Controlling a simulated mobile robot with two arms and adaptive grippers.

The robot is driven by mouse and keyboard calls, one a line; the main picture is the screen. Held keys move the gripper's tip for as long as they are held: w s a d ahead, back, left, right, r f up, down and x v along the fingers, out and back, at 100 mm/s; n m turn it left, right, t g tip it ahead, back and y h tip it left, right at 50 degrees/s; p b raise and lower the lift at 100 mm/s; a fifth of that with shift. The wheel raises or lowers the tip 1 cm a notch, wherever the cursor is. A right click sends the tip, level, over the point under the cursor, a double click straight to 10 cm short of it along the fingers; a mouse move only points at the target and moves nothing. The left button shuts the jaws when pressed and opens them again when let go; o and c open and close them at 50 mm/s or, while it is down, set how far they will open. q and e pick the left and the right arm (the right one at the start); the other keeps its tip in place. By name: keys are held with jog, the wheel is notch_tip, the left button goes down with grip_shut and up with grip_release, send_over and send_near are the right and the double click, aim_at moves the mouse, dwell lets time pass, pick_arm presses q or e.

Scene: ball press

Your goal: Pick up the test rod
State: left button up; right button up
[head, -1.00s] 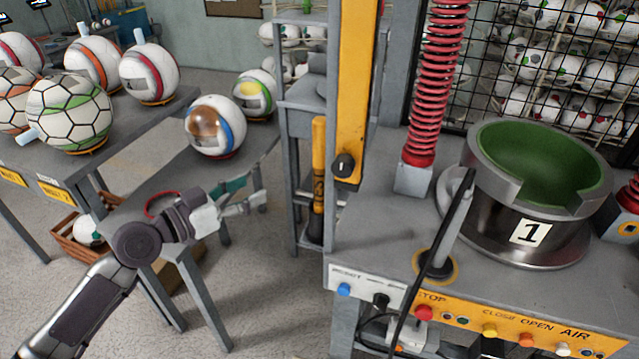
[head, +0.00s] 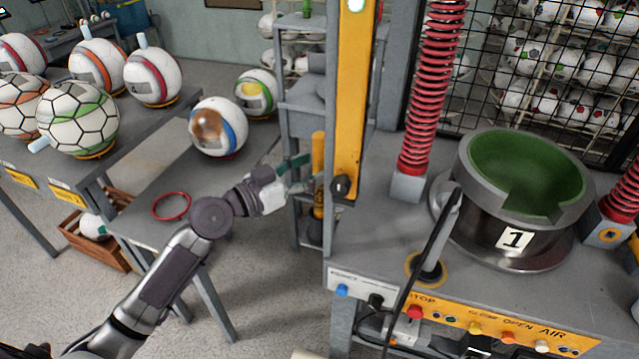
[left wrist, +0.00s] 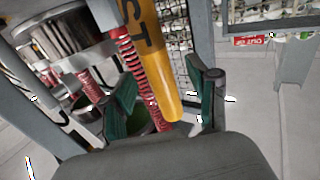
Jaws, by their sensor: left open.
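The test rod (head: 318,150) is a yellow cylinder that stands upright beside the left side of the press frame in the head view. My left gripper (head: 306,172) is at the rod's height, its fingertips close to it and partly covering its middle. In the left wrist view the rod (left wrist: 152,62) shows large, with dark letters "ST", its lower end appearing between the green-padded fingers. The left gripper (left wrist: 164,98) is open, with a gap on both sides of the rod; I cannot tell whether it touches. My right gripper is not in view.
The yellow press post (head: 350,100) stands just right of the rod. A grey shelf (head: 300,95) is behind it. The press bench with a green-lined mould (head: 528,170) fills the right. A table with balls (head: 150,190) and a red ring (head: 171,206) is at left.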

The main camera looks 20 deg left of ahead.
pick_arm(q)
jog(key=shift+x, duration=1.25)
jog(key=shift+w+d, duration=0.1)
jog(key=shift+r, duration=0.1)
grip_shut()
